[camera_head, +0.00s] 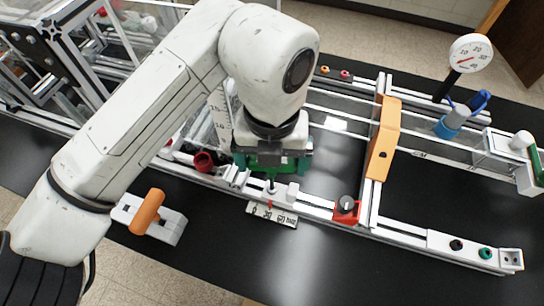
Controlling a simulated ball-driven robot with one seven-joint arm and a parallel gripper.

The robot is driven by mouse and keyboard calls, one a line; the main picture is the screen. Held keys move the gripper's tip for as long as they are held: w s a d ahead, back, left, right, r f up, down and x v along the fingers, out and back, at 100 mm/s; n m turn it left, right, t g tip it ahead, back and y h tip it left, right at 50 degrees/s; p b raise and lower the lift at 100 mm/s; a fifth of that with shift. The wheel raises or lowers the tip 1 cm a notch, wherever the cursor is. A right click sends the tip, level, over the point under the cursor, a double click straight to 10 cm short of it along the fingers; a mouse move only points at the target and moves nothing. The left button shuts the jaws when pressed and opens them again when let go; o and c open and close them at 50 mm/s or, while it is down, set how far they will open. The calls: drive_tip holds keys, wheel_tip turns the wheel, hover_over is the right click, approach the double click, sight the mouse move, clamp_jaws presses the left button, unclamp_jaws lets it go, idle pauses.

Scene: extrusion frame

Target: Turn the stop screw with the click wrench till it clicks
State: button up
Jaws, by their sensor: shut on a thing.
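My gripper (272,158) points down over the front rail of the extrusion frame. It is shut on a green tool, which I take to be the click wrench (262,160); my arm and gripper hide part of it. A thin dark shaft (271,184) shows below the green body, down by the rail next to a small white block (292,191). The stop screw cannot be made out clearly there, and I cannot tell if the wrench sits on it. A small scale plate (272,214) with a red pointer lies just in front.
A red block with a black knob (346,210) sits on the rail to the right. An orange crosspiece (384,137), a blue clamp (452,122) and a dial gauge (470,53) stand farther right. An orange-handled piece (147,211) lies at left.

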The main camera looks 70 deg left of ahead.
drive_tip(key=shift+f+m, duration=0.15)
drive_tip(key=shift+m, duration=0.35)
drive_tip(key=shift+m+b, duration=0.35)
drive_tip(key=shift+m, duration=0.25)
drive_tip(key=shift+m+b, duration=0.35)
drive_tip(key=shift+m, duration=0.35)
drive_tip(key=shift+m+b, duration=0.35)
drive_tip(key=shift+m, duration=0.35)
drive_tip(key=shift+n+p, duration=0.35)
drive_tip(key=shift+n, duration=0.55)
